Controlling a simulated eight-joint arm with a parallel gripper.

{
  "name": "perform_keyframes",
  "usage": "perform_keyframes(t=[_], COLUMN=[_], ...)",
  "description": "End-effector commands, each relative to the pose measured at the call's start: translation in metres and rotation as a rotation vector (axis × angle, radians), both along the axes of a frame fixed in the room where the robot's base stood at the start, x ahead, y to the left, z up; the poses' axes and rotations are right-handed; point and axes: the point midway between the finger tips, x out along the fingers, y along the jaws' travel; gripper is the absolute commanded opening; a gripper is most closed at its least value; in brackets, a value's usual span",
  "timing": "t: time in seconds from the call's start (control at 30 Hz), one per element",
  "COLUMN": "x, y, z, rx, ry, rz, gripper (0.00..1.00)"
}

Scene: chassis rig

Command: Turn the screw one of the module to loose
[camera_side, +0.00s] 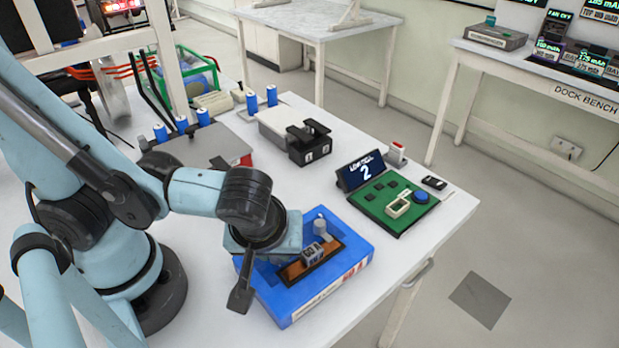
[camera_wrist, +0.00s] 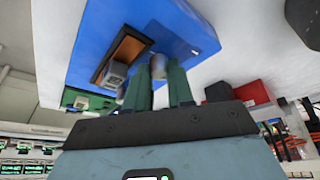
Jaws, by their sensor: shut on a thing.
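The blue chassis box (camera_side: 350,262) lies on the white bench, with an orange-brown recess (camera_side: 335,250) holding a small grey module (camera_side: 312,253). A grey cylindrical screw head (camera_side: 320,225) stands at the far side of the recess. My gripper (camera_wrist: 160,90) is over the near left part of the box. In the wrist view its green fingers are shut on a grey screw head (camera_wrist: 159,66) beside the recess (camera_wrist: 124,52). The module (camera_wrist: 113,75) shows left of the fingers. My wrist hides the fingertips and held screw in the side view. I cannot read which screw is number one.
A green board (camera_side: 400,213) with a blue button (camera_side: 421,197) and a display reading 2 (camera_side: 365,172) stands right of the box. A black-and-white unit (camera_side: 308,142) and blue cylinders (camera_side: 252,104) stand behind. Bare bench lies between the box and the board.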

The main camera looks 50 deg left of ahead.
Motion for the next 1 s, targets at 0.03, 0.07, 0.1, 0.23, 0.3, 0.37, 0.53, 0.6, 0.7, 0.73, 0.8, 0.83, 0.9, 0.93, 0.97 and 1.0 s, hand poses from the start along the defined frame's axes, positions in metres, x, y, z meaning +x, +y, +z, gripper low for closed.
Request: perform_keyframes(t=[0.03,0.07,0.1,0.23,0.3,0.37,0.53,0.6,0.7,0.73,0.8,0.83,0.9,0.93,0.97,1.0], x=[0.0000,0.0000,0.0000,0.0000,0.0002,0.0002,0.0003,0.0004,0.0004,0.0004,0.0005,0.0005,0.0005,0.0005,0.0005,0.0005], y=[-0.0017,-0.0018,-0.0018,-0.0018,-0.0018,-0.0018,-0.0018,-0.0019,-0.0018,-0.0018,-0.0016,-0.0014,-0.0012,-0.0011,-0.0011,-0.0010], z=[-0.0004,-0.0004,-0.0004,-0.0004,-0.0004,-0.0004,-0.0003,-0.0003,-0.0003,-0.0003,-0.0002,-0.0002,-0.0001,-0.0001,-0.0001,0.0000], rx=[-0.007,-0.006,-0.006,-0.006,-0.007,-0.007,-0.007,-0.007,-0.008,-0.007,-0.006,-0.005,-0.004,-0.004,-0.004,-0.003], ry=[0.002,0.001,0.002,0.003,0.002,0.001,0.001,0.001,0.000,0.001,0.000,0.000,0.000,0.000,0.000,0.001], rz=[0.013,0.020,0.030,0.049,0.054,0.057,0.057,0.057,0.056,0.056,0.056,0.056,0.056,0.056,0.056,0.056], gripper=[0.00,0.00,0.00,0.00,0.00,0.00,0.00,0.00,0.28,0.33,0.44,0.47,0.47,0.47,0.47,0.47])
